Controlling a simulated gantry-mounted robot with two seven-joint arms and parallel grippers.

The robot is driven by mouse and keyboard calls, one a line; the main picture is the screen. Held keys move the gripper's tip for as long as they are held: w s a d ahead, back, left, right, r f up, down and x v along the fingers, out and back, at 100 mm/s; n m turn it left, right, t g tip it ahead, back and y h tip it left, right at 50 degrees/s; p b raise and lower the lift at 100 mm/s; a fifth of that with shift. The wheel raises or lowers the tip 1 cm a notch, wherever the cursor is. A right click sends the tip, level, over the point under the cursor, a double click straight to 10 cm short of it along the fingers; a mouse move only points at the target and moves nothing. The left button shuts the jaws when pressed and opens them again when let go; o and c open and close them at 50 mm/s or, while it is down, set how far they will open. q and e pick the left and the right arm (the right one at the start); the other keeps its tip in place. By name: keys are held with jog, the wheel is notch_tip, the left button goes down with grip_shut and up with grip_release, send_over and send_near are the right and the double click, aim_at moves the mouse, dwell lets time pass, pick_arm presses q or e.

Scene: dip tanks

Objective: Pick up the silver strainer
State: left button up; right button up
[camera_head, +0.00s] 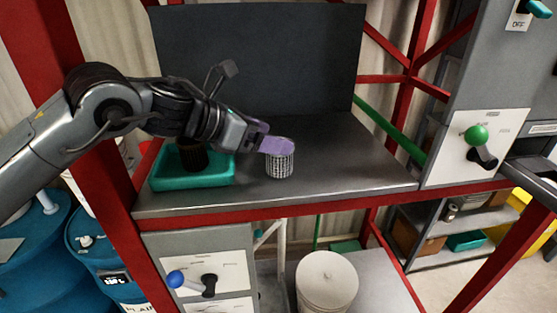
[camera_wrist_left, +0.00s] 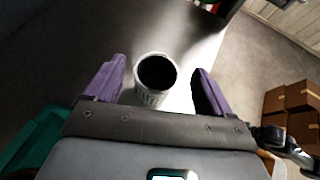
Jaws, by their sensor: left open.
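The silver strainer (camera_head: 280,164) is a small mesh cylinder standing upright on the dark grey bench, right of the teal tray. In the left wrist view the strainer (camera_wrist_left: 155,80) shows its dark open top between the two purple fingers. My left gripper (camera_head: 272,143) is open, with its purple fingers at the strainer's upper part; the near finger hides part of the rim. The left gripper also shows in the left wrist view (camera_wrist_left: 158,84), with gaps beside the strainer, so contact is not seen. My right gripper is not in view.
A teal tray (camera_head: 163,184) with a dark cylindrical item (camera_head: 193,157) stands left of the strainer, beneath my left arm. A dark panel (camera_head: 258,50) rises behind the bench. The bench (camera_head: 350,176) is clear to the right. A red front rail (camera_head: 320,199) edges it.

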pick_arm(q)
jog(key=shift+w+f+b, duration=0.25)
jog(key=shift+f+b, duration=0.1)
jog(key=shift+f, duration=0.05)
jog(key=shift+s+f, duration=0.15)
jog(key=shift+f, duration=0.15)
jog(key=shift+f+b, duration=0.45)
jog(key=shift+b, duration=0.1)
jog(key=shift+p+x, duration=0.8)
jog(key=shift+x, duration=1)
jog(key=shift+w+d+f, duration=0.3)
jog(key=shift+d, duration=0.25)
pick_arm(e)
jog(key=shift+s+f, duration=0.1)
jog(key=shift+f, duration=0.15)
pick_arm(q)
jog(key=c, duration=1.1)
jog(key=shift+o, duration=0.2)
jog(key=shift+r, duration=0.2)
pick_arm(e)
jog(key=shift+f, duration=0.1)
